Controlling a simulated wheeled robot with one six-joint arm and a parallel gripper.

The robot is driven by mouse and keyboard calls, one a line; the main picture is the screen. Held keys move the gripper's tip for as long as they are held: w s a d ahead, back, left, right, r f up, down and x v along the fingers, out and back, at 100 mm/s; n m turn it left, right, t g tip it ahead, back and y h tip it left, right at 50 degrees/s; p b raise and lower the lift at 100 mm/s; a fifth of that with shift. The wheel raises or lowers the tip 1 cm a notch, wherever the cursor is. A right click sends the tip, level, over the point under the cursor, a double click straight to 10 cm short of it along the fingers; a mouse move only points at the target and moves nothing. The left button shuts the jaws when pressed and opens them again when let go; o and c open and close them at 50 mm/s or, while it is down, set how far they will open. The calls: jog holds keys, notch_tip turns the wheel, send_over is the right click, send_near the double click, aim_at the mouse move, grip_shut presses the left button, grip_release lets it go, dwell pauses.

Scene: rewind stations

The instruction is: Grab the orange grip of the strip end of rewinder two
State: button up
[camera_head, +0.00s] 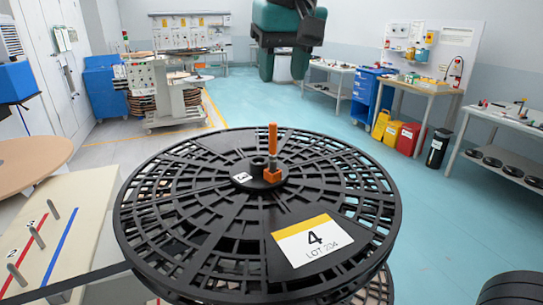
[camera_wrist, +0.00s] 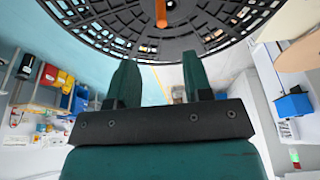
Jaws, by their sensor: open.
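My gripper (camera_head: 284,70) hangs at the top of the head view, dark green, its two fingers pointing down. In the wrist view its fingers (camera_wrist: 158,80) stand apart with nothing between them. An upright orange handle (camera_head: 272,147) rises from the hub of a large black reel. It also shows at the top of the wrist view (camera_wrist: 161,14), beyond the fingertips and not touching them. I cannot tell a strip end, or which thing is rewinder two, in either view.
The black reel (camera_head: 170,205), labelled 4 LOT 204, fills the near middle. A beige panel (camera_head: 75,210) with pegs and red and blue lines lies left. A wheeled station (camera_head: 155,90) stands at back left. Benches (camera_head: 430,90) line the right. Turquoise floor (camera_head: 300,110) behind the reel is clear.

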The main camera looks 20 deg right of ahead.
jog(key=p, duration=0.1)
send_near(272, 138)
jog(key=x, duration=0.5)
jog(key=shift+w+d+f, duration=0.1)
jog(key=shift+w+d, duration=0.1)
jog(key=shift+w, duration=0.25)
jog(key=shift+p+x, duration=1.3)
jog(key=shift+x, duration=1.4)
grip_shut()
